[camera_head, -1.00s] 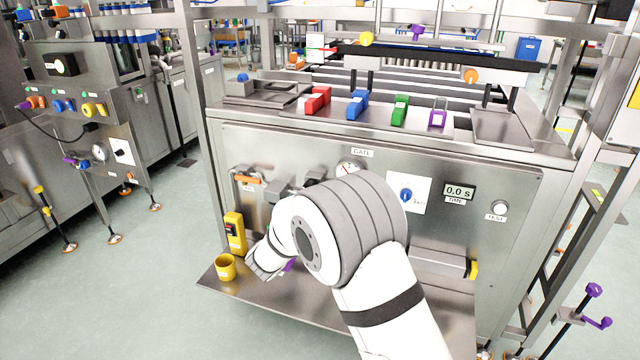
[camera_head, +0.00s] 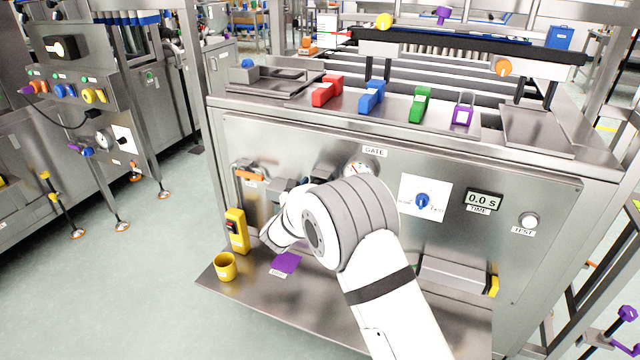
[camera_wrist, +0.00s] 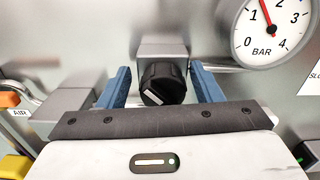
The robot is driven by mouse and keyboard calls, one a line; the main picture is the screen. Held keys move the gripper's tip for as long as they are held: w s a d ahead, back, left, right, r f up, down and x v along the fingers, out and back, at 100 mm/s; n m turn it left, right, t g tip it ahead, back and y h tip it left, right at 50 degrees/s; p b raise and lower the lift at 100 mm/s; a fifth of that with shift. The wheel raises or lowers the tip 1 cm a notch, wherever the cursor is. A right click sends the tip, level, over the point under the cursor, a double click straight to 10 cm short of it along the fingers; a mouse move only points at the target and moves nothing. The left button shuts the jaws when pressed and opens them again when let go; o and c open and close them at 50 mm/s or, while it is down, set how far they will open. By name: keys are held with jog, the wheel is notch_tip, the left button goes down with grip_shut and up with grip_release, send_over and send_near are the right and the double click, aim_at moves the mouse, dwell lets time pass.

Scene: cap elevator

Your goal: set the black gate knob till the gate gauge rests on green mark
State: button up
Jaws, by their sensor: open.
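The black gate knob (camera_wrist: 163,85), with a pale pointer line, sits on a grey block in the wrist view. My gripper (camera_wrist: 163,92) is open, with one blue finger on each side of the knob. Gaps show between the fingers and the knob. The gate gauge (camera_wrist: 270,32) is at the top right, partly cut off by the frame, marked BAR, its red needle a little past 1. I see no green mark on the visible part of the dial.
An orange-handled AIR valve (camera_head: 250,176) is left of the knob. A yellow switch box (camera_head: 236,230), a yellow cup (camera_head: 225,266) and a purple cloth (camera_head: 286,263) are low on the left. A blue knob (camera_head: 422,200) on a white plate is right of the gauge.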

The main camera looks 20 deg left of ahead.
jog(key=shift+w+d, duration=0.1)
jog(key=shift+w, duration=0.7)
jog(key=c, duration=0.9)
jog(key=shift+w, duration=0.1)
jog(key=shift+c, duration=0.5)
jog(key=shift+r, duration=0.1)
jog(key=shift+b, duration=0.4)
